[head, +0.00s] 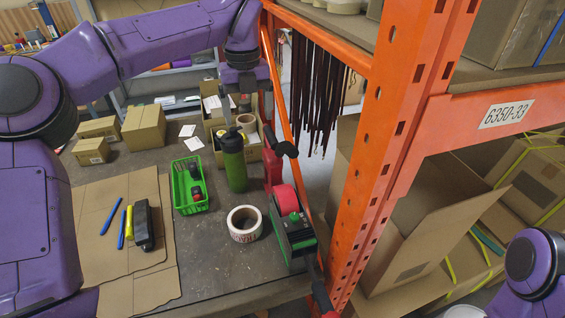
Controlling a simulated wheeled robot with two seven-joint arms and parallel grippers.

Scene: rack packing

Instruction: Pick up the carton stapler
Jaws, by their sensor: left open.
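A red tool with a black top handle (273,167) stands on the workbench right of the green bottle; it looks like the carton stapler, though its small size leaves some doubt. My left gripper (248,106) is open and points down above and behind the bottle, near the open carton at the back. It is up and slightly left of the red tool, apart from it, and I see nothing held. My right arm shows only as a purple link at the lower right; its gripper is out of view.
The green bottle (233,165) stands close left of the red tool. A tape dispenser (291,233) and tape roll (244,224) are in front. An orange rack post (378,150) rises at right. A green basket (189,186) and flat cardboard (150,290) lie left.

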